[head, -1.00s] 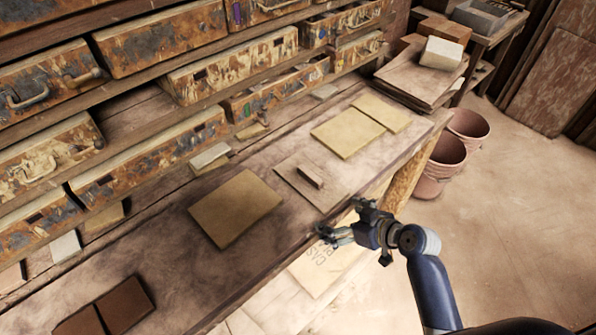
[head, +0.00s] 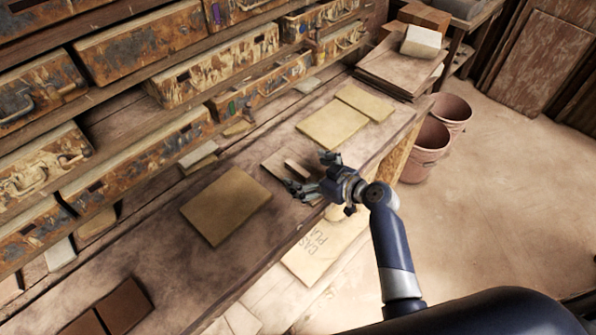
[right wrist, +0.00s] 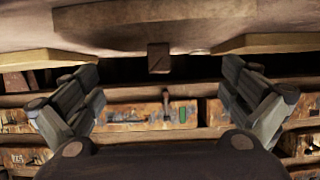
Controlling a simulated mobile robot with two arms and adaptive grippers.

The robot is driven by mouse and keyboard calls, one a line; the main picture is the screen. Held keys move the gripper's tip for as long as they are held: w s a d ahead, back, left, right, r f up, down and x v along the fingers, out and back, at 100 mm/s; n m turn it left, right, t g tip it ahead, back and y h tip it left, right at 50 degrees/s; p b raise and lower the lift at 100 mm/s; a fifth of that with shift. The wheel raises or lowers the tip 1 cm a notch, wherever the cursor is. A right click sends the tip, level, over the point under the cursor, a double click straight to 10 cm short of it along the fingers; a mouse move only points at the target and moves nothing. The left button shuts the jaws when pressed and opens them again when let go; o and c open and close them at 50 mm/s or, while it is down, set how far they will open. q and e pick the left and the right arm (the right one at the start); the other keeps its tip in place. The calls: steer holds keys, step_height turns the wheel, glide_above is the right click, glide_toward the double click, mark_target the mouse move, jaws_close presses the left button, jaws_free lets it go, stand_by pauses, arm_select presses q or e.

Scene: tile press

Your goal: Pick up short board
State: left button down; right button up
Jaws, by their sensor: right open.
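A flat brown board (head: 276,164) with a small dark bar (head: 297,169) on top lies on the workbench. Flat tan boards lie on both sides: a large one (head: 226,205) on the left, another (head: 332,124) farther back, and a smaller one (head: 365,102) beside it. I cannot tell for sure which is the short board. My right gripper (head: 307,172) is open and empty at the bar, its fingers spread to either side in the head view. In the right wrist view the bar's end (right wrist: 159,57) shows between the open fingers (right wrist: 160,72), apart from both. My left gripper is out of view.
Worn drawers (head: 215,60) line the bench's back. Dark brown tiles (head: 123,306) lie at the front left. Stacked sheets with a pale block (head: 421,41) stand at the far end. Pink buckets (head: 425,150) stand on the floor, which is open at right.

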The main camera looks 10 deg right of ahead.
mark_target(299, 169)
steer(key=shift+p+x, duration=0.35)
steer(key=shift+x, duration=1.4)
steer(key=shift+s+f, duration=0.1)
steer(key=shift+f, duration=0.05)
steer(key=c, duration=1.1)
steer(key=shift+c, duration=0.3)
